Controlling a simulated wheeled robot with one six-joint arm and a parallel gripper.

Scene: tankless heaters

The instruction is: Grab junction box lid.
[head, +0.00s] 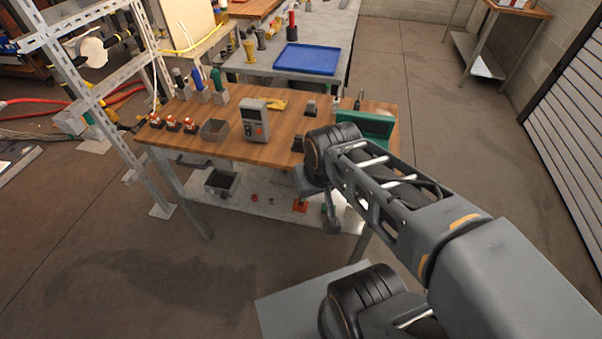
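I cannot pick out the junction box lid for certain. A small open grey box (214,131) sits on the wooden workbench (185,147), left of its middle. A grey box with a dark panel and a red mark (254,121) stands to its right. Another open grey box (221,183) lies on the lower shelf. My gripper (332,222) hangs in front of the bench's right part, to the right of these boxes. It is small and partly hidden by my arm, so its opening is unclear.
Red-topped valves (172,123), screwdrivers in holders (198,84), yellow pliers (277,104) and a green case (363,124) are on the bench. A metal shelf frame (95,100) stands at its left. A blue tray (307,59) lies on the table behind. The floor in front is mostly clear.

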